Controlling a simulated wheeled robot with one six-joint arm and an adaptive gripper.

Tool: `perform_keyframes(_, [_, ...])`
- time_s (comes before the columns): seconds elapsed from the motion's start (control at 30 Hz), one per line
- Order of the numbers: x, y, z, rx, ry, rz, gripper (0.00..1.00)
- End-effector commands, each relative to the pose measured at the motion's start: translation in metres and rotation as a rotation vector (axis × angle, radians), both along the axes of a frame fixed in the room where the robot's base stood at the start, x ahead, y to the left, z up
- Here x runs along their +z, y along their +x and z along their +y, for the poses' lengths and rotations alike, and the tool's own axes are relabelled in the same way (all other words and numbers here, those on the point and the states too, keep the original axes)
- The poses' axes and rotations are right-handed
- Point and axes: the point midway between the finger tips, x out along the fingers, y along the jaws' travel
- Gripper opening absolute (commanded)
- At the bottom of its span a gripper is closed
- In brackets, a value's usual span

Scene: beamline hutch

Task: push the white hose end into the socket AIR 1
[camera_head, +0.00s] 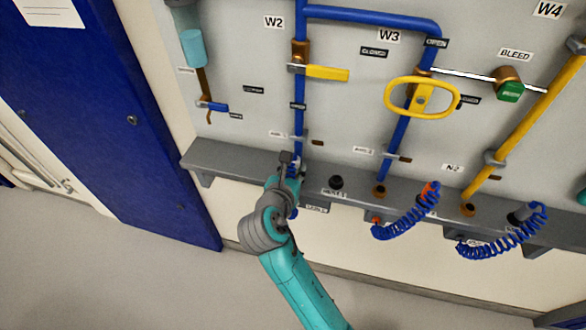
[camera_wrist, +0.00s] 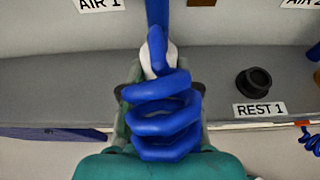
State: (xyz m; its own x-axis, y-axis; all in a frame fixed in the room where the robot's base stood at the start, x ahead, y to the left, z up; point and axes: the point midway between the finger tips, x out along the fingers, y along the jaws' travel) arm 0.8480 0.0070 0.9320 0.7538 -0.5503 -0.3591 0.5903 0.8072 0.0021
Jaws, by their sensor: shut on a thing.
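My gripper (camera_head: 289,160) is at the grey shelf, below the lower end of the blue W2 pipe. In the wrist view my gripper (camera_wrist: 160,90) is shut on the white hose end (camera_wrist: 150,60), with a finger on each side. The blue coiled hose (camera_wrist: 160,125) hangs in front of the wrist camera and covers much of the hose end. The AIR 1 label (camera_wrist: 98,4) is on the wall, up and left of the hose end. The socket AIR 1 is hidden behind the hose and gripper, so I cannot tell whether the hose end touches it.
The black REST 1 holder (camera_wrist: 253,82) stands empty on the shelf (camera_wrist: 60,85), right of my gripper. Two more blue coiled hoses (camera_head: 410,222) (camera_head: 503,240) hang farther right. A yellow valve handle (camera_head: 327,73) is above. A blue door (camera_head: 75,90) is at left.

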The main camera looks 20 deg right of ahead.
Motion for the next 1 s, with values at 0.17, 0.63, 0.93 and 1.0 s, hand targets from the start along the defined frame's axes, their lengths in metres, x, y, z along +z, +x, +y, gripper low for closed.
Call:
perform_keyframes(0.17, [-0.003, 0.000, 0.000, 0.001, 0.001, 0.006, 0.60])
perform_keyframes(0.63, [0.003, -0.010, 0.008, 0.002, 0.000, 0.004, 0.60])
perform_keyframes(0.93, [0.024, -0.053, 0.041, 0.006, 0.001, 0.003, 0.60])
perform_keyframes(1.0, [0.029, -0.063, 0.048, 0.005, 0.001, 0.003, 0.60])
